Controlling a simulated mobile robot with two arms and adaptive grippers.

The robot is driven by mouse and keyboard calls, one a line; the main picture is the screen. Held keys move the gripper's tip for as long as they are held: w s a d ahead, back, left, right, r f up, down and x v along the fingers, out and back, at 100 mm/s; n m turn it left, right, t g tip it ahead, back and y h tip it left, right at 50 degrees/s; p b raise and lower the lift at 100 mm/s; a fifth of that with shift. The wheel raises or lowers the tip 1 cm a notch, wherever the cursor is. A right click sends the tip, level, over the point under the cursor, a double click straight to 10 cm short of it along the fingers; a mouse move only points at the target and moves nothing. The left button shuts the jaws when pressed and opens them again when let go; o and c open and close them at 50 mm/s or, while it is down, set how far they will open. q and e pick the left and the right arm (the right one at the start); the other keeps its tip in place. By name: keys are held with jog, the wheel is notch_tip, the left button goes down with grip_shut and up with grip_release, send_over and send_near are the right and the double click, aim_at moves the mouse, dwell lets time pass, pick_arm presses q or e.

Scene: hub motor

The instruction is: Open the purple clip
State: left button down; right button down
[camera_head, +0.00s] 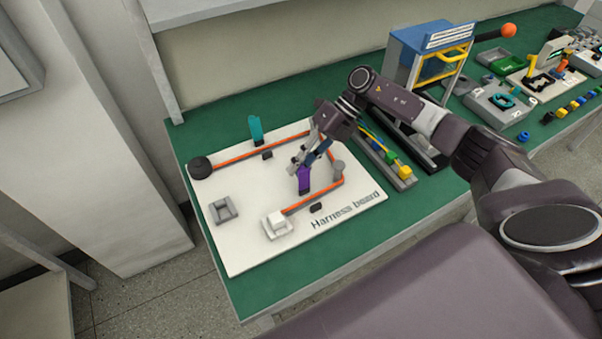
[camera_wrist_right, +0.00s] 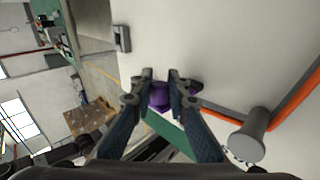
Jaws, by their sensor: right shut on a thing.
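The purple clip (camera_head: 304,180) stands on the white harness board (camera_head: 236,248), near the orange cable (camera_head: 262,150). My right gripper (camera_head: 307,163) is at the clip's upper part, coming from above and behind. In the right wrist view the purple clip (camera_wrist_right: 160,97) lies between the two fingertips of my right gripper (camera_wrist_right: 160,88), which are shut on it. The fingers partly cover the clip, and I cannot tell whether its top is open. My left gripper is not in view.
A teal clip (camera_head: 255,129) stands at the board's back edge. A black ball-shaped part (camera_head: 200,168), a grey square socket (camera_head: 223,210), a white connector block (camera_head: 277,224) and a grey post (camera_head: 338,171) are on the board. A tray of coloured parts (camera_head: 390,163) lies to the right.

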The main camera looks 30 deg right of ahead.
jog(key=shift+w+f+m+g+b, duration=0.3)
jog(key=shift+w+m+g+b, duration=0.1)
jog(key=shift+g+b, duration=0.35)
jog(key=c, duration=1.8)
grip_release()
jog(key=shift+c, duration=0.2)
jog(key=shift+r, duration=0.1)
jog(key=v, duration=1.2)
